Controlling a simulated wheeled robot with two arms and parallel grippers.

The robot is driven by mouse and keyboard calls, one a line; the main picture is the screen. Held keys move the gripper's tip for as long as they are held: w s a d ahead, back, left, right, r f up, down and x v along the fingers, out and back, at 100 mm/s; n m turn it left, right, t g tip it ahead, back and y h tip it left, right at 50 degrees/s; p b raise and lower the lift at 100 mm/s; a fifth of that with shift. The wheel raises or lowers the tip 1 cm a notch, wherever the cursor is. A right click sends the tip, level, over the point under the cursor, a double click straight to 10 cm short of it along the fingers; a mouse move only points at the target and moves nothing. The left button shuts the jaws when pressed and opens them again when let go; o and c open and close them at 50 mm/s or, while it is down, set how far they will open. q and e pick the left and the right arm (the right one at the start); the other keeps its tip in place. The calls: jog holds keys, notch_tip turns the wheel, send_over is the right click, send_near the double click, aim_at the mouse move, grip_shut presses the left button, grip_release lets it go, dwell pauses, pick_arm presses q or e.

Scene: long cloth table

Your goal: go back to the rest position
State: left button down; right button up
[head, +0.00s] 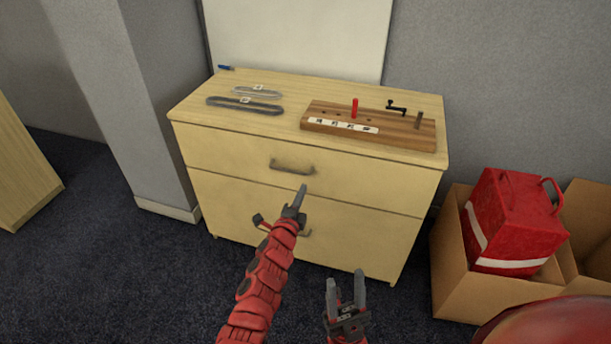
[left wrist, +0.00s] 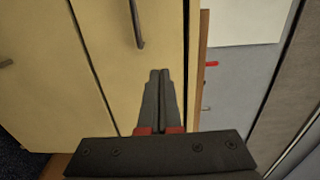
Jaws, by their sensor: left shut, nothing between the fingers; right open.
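My left gripper (head: 300,199) is shut and empty in front of the drawer cabinet (head: 215,154), just below the upper drawer handle (head: 292,167) in the head view. In the left wrist view its closed fingers (left wrist: 158,100) point along the cabinet front, with a handle (left wrist: 136,25) ahead of them. It looks apart from the handle. My right gripper (head: 346,288) is open and empty, low in front of the cabinet's right part. Both drawers look shut.
On the cabinet top are a wooden board (head: 395,128) with a red peg (head: 354,107) and two looped straps (head: 245,106). At right, a cardboard box (head: 447,265) holds a red bag (head: 515,220). A wall column (head: 145,90) stands at left. Dark carpet (head: 90,250) is clear at left.

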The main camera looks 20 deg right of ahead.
pick_arm(q)
jog(key=shift+s+a, duration=0.4)
jog(key=shift+s, duration=0.1)
